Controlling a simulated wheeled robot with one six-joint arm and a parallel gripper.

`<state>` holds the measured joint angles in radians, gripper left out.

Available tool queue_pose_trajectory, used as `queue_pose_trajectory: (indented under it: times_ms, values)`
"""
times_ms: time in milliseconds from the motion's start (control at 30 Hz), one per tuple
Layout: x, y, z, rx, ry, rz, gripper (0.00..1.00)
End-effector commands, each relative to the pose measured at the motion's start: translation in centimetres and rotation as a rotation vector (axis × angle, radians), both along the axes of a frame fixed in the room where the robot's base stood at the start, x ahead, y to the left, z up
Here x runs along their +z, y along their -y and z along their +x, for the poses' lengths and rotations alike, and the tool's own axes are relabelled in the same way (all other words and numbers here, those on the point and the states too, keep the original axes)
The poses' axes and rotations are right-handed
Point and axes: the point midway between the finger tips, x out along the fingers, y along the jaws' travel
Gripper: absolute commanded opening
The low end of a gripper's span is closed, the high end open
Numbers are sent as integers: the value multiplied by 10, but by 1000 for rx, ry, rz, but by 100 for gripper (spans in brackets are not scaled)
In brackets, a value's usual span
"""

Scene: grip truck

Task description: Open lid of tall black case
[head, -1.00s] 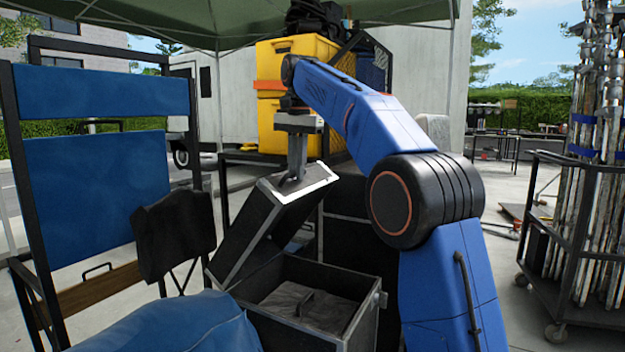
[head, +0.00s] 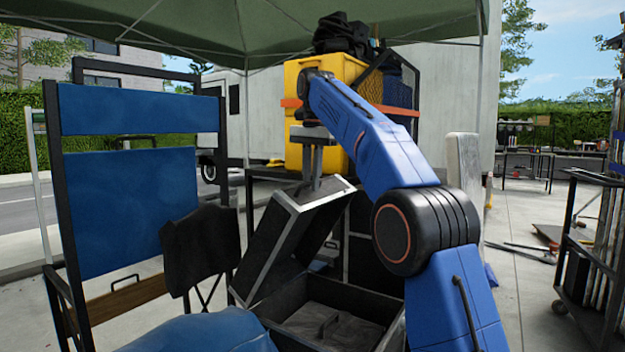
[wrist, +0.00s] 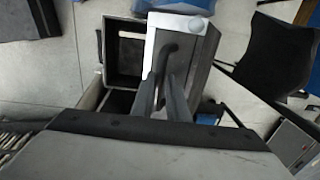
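The tall black case (head: 392,337) stands open at the lower middle of the head view, with grey folded contents inside. Its lid (head: 292,232), black with pale metal edges, stands raised and tilted on the case's left side. My gripper (head: 316,183) points down at the lid's upper edge. In the wrist view the two fingers (wrist: 163,98) are close together around a dark curved handle (wrist: 170,46) on the lid's pale edge. The open case (wrist: 127,52) shows behind the lid. The fingertips are partly hidden in the head view.
A dark folding chair with blue panels (head: 135,205) stands at the left, close to the lid. Yellow crates (head: 300,150) are stacked behind my arm. A wheeled rack (head: 590,270) stands at the right. Pavement (head: 520,285) between my arm and the rack is mostly clear.

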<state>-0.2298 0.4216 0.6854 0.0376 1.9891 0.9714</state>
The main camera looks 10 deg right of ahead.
Motion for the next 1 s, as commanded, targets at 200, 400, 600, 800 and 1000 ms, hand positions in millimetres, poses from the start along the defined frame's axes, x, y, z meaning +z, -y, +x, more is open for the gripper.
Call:
queue_pose_trajectory:
  times_ms: [200,400,600,800,1000]
  values:
    - [-2,0,1,0,-3,-1,30]
    - [-1,0,1,-1,-1,-1,30]
    - [-2,5,-2,-2,0,-1,30]
    - [-10,22,-12,-4,0,-1,30]
    - [-25,44,-24,-4,0,-1,30]
